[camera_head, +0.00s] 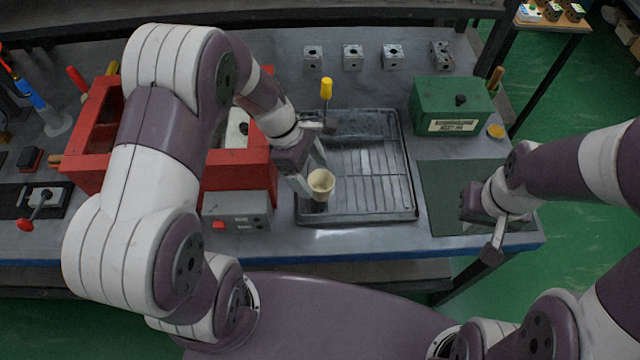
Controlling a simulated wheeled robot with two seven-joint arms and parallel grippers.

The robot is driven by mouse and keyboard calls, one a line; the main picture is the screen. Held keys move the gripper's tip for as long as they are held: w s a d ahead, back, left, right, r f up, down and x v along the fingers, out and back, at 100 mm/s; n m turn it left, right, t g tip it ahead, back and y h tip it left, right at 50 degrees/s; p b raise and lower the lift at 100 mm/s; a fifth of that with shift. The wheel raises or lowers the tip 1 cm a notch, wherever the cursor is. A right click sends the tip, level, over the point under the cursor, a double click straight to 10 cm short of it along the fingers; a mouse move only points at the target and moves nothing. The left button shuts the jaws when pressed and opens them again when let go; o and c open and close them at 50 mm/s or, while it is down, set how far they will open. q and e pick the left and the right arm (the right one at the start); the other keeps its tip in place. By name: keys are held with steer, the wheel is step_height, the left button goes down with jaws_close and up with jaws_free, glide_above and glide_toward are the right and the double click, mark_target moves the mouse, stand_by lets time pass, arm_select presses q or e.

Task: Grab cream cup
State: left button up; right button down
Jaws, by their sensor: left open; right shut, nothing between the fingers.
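The cream cup (321,183) stands at the left front part of the dark ribbed tray (370,212). My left gripper (312,182) is open and sits right at the cup, with its fingers at the cup's left and far side. I cannot tell whether a finger touches the cup. Part of the cup's left side is hidden by the gripper.
A grey control box (237,211) with a red button is left of the tray. Red bins (95,130) stand further left. A green box (450,105) is at the back right. Several metal blocks (352,57) line the back. A yellow-handled tool (326,90) stands behind the tray.

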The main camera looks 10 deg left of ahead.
mark_target(321, 181)
arm_select(q)
steer(key=x, duration=0.2)
steer(key=w+x, duration=0.1)
steer(key=x, duration=0.2)
steer(key=shift+w, duration=0.1)
steer(key=shift+d+f, duration=0.15)
steer(key=shift+s, duration=0.2)
steer(key=shift+w, duration=0.1)
steer(key=c, duration=1)
arm_select(e)
steer(key=shift+w+d, duration=0.15)
steer(key=shift+w, duration=0.25)
